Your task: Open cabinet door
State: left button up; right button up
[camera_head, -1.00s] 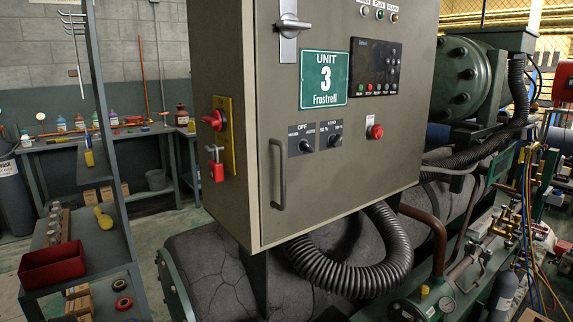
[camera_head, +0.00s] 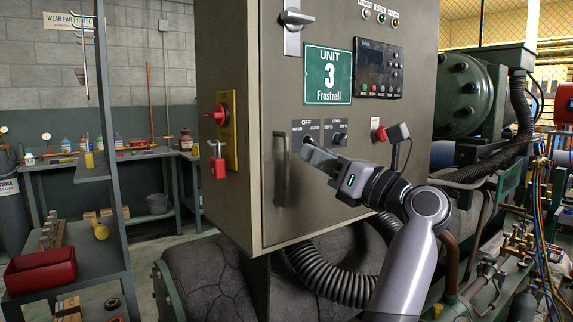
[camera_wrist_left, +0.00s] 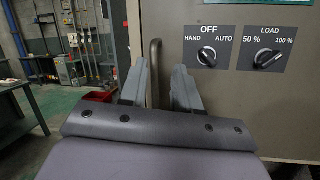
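The grey-brown cabinet door (camera_head: 345,225) is closed, with a green "UNIT 3 Frostrell" sign (camera_head: 328,75) and a silver latch (camera_head: 293,20) near its top left. A vertical bar handle (camera_head: 280,172) is on the door's left side. My left gripper (camera_head: 312,152) is in front of the door, just right of the handle, covering part of the selector switch panel. In the left wrist view its two fingers (camera_wrist_left: 158,90) are apart and empty, and the handle (camera_wrist_left: 154,65) appears in the gap between them, beyond the tips. My right gripper is not in view.
A red rotary switch (camera_head: 216,115) and red padlock (camera_head: 218,163) stick out from the cabinet's left side. A black corrugated hose (camera_head: 325,275) hangs below. A shelf with a red bin (camera_head: 40,270) stands at left. Pipes and gauges crowd the right.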

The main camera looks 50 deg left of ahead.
pick_arm(q)
jog(key=a+h, duration=0.1)
jog(key=a, duration=0.1)
jog(key=s+a+n+h, duration=0.1)
jog(key=a, duration=0.1)
jog(key=a+n+h, duration=0.1)
jog(key=a, duration=0.2)
jog(key=shift+s+a+r, duration=0.1)
jog(key=shift+s+r, duration=0.15)
jog(key=shift+s, duration=0.1)
grip_shut()
